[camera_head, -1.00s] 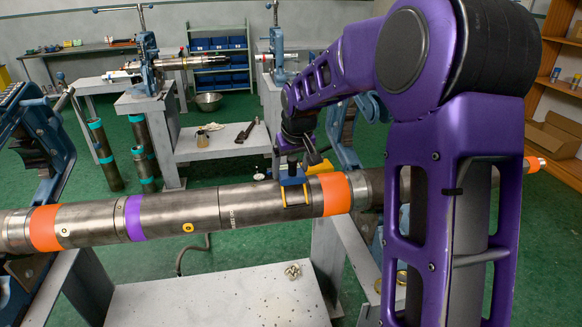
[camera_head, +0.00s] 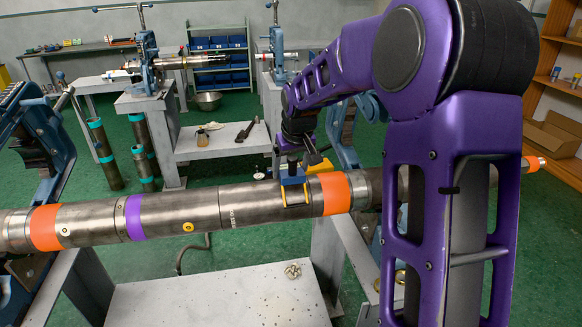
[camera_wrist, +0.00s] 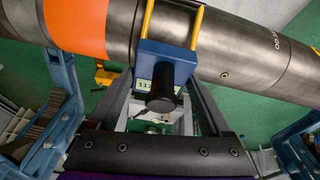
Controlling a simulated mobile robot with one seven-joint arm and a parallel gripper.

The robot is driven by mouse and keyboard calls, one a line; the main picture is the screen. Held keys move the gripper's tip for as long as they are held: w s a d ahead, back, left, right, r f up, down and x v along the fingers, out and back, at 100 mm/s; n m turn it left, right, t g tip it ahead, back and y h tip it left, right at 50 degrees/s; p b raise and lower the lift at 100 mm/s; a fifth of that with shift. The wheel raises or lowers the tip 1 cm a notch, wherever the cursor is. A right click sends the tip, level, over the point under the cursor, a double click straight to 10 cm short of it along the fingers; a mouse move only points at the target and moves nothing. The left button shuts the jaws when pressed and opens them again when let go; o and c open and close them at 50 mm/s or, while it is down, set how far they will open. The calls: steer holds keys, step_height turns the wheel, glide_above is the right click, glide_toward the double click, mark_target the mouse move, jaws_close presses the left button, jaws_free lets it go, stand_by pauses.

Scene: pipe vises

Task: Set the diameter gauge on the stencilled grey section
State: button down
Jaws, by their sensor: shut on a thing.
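The diameter gauge (camera_wrist: 166,66) has a blue body, a black knob, a small display and two yellow arms. My gripper (camera_head: 291,160) is shut on it. In the wrist view, my gripper's fingers (camera_wrist: 160,105) lie on either side of the knob. In the head view, the gauge (camera_head: 294,190) is at the grey pipe (camera_head: 262,205), its yellow arms over the pipe just left of the right orange band. Stencilled marks (camera_head: 232,217) show on the grey pipe to the left of the gauge. I cannot tell whether the arms touch the pipe.
An orange band (camera_head: 336,194), a purple band (camera_head: 134,217) and another orange band (camera_head: 45,228) ring the pipe. Blue vises (camera_head: 40,140) hold it. A grey bench (camera_head: 215,297) with a small metal part stands below. A second bench stands behind.

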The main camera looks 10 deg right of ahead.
steer(key=shift+f, duration=0.25)
stand_by(0.3)
jaws_free()
steer(key=shift+f, duration=0.1)
steer(key=shift+r+p, duration=2.45)
steer(key=shift+r, duration=1.1)
